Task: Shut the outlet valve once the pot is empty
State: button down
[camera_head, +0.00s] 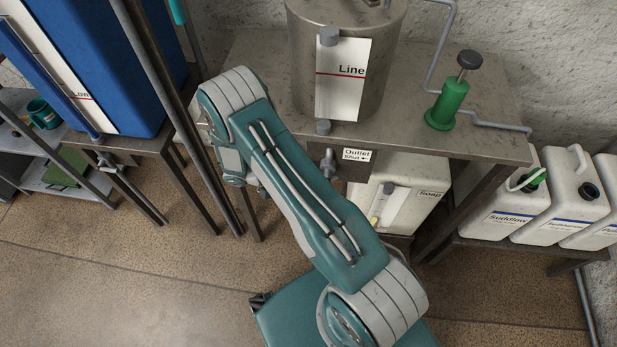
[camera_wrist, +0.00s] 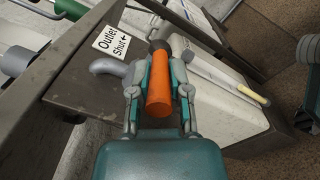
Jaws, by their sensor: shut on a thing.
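The pot (camera_head: 300,50) is a grey metal cylinder on the steel bench. Its white panel (camera_head: 340,95) has a red line marked "Line"; I cannot read a liquid level. Below the bench edge are a grey outlet fitting (camera_head: 328,160) and an "Outlet Shut" label (camera_head: 358,154) with an arrow. In the wrist view, my gripper (camera_wrist: 160,78) is shut around an orange valve handle (camera_wrist: 158,98). The label (camera_wrist: 111,43) and a grey spout (camera_wrist: 107,67) are left of it. My arm hides the handle and gripper in the head view.
A white soap container (camera_head: 415,205) stands under the bench; its tube (camera_wrist: 245,88) is close to the right of my gripper. A green hand pump (camera_head: 447,103) stands on the bench. White canisters (camera_head: 505,210) stand right, a blue tank (camera_head: 110,60) left. The front floor is open.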

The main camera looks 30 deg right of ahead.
jog(key=shift+f, duration=0.15)
jog(key=c, duration=0.6)
grip_release()
jog(key=shift+a, duration=0.1)
jog(key=shift+w+a, duration=0.1)
jog(key=v, duration=1.2)
